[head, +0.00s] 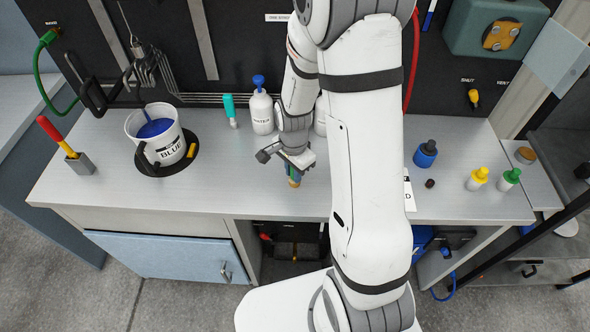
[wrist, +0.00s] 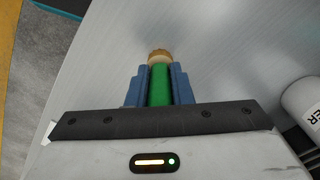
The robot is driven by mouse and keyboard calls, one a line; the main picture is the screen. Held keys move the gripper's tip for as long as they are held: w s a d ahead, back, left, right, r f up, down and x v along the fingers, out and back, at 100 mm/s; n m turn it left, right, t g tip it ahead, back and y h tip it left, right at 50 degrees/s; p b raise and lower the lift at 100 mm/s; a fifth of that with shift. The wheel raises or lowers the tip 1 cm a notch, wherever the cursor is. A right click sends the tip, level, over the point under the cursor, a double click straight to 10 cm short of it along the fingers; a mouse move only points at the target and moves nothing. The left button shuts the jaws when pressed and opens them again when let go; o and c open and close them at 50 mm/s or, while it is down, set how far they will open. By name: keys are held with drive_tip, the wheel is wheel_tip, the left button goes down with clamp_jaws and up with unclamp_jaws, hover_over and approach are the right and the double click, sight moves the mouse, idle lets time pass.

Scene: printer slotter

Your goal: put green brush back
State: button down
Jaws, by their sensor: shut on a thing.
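My gripper (head: 292,172) is over the front middle of the grey workbench (head: 235,192). In the wrist view its blue fingers (wrist: 160,88) are shut on the green brush (wrist: 159,84), with one finger on each side of the green body. The brush's tan end points out beyond the fingertips. In the head view mostly the tan tip (head: 294,184) shows below the fingers; I cannot tell whether it touches the bench. A small grey holder (head: 81,167) at the bench's left holds a tilted red and yellow handled tool (head: 56,135).
A white bucket labelled BLUE (head: 167,146) stands in a black ring between the holder and my gripper. A white bottle (head: 261,113) and a teal-topped item (head: 230,110) stand behind. Small bottles (head: 426,154) are on the right. The left front bench is clear.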

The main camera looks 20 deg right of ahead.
drive_tip(key=c, duration=1.3)
unclamp_jaws()
wheel_tip(320, 180, up, 11)
drive_tip(key=shift+r, duration=0.1)
drive_tip(key=shift+s+r, duration=0.1)
drive_tip(key=shift+r, duration=0.55)
drive_tip(key=s+r+n+t, duration=0.3)
drive_tip(key=s+r+n, duration=0.7)
drive_tip(key=s+n, duration=0.2)
drive_tip(key=shift+s+d+r+n, duration=0.3)
drive_tip(key=shift+s+d, duration=0.15)
drive_tip(key=shift+s, duration=0.65)
